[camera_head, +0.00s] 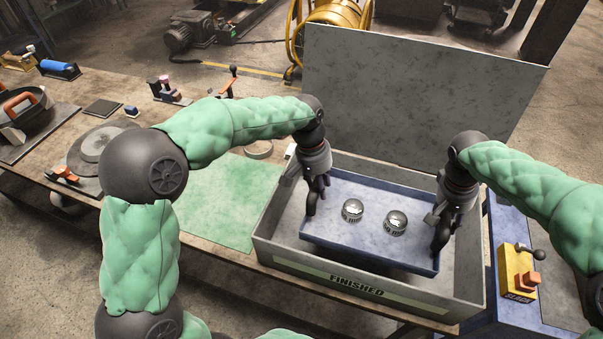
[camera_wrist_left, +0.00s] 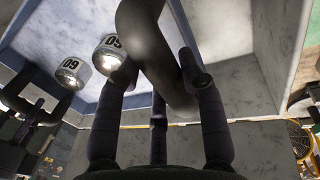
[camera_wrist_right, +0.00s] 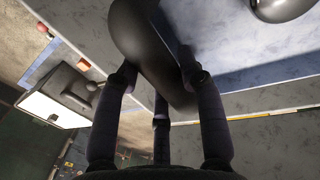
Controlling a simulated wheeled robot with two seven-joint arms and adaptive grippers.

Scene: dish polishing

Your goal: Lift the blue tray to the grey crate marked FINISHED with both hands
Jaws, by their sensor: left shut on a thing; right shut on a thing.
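The blue tray (camera_head: 350,238) is inside the open grey crate (camera_head: 460,292) marked FINISHED, within its walls. Two shiny round pieces (camera_head: 353,210) (camera_head: 396,222) sit on the tray. My left gripper (camera_head: 312,208) is shut on the tray's left dark handle (camera_wrist_left: 150,45). My right gripper (camera_head: 439,238) is shut on the right dark handle (camera_wrist_right: 145,50). The tray looks roughly level, with shadow below its front edge. I cannot tell whether it touches the crate floor.
The crate's raised grey lid (camera_head: 400,95) stands behind it. A green mat (camera_head: 220,205) lies on the workbench to the left. A blue box with a yellow switch unit (camera_head: 517,270) is at the right. Tools and a dark pan (camera_head: 25,108) occupy the bench's far left.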

